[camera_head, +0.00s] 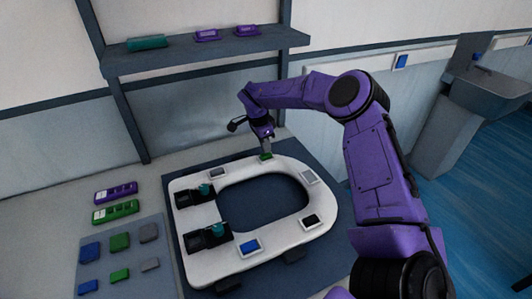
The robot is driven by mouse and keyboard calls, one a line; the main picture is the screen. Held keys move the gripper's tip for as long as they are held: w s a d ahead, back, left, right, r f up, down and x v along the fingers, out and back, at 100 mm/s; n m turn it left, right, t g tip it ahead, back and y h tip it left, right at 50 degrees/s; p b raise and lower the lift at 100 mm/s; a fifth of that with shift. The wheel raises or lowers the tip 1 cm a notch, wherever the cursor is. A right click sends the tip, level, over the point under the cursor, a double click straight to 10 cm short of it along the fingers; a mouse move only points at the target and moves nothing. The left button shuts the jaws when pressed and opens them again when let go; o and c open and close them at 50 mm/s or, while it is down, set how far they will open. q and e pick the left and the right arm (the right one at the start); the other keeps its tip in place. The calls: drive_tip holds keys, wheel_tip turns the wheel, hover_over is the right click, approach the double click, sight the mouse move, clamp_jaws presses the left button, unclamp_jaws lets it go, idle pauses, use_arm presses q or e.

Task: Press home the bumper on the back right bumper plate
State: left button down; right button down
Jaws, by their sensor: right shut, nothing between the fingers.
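The white toilet seat (188,268) lies flat on a dark mat, with small bumper plates around its ring. My right gripper (266,151) is shut, its fingertips pointing down at a green bumper (265,157) at the far edge of the ring. The fingertips are at or just above this bumper; I cannot tell whether they touch it. How deep the bumper sits is too small to tell, and its plate is mostly hidden. A blue bumper (249,246) sits on a pale plate at the near side. My left gripper is not in view.
Other plates (310,177) on the ring hold grey or dark inserts. Two black hinges (207,237) are at the seat's left. A grey mat (104,262) holds several blue, green and grey pieces. Purple and green trays (115,192) lie behind it. A shelf (180,57) hangs above.

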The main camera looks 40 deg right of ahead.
sight(266, 155)
drive_tip(key=shift+f+b, duration=0.45)
drive_tip(key=shift+f, duration=0.5)
drive_tip(key=shift+r, duration=0.15)
idle(0.5)
wheel_tip(266, 155, up, 8)
drive_tip(key=p, duration=0.7)
idle(0.4)
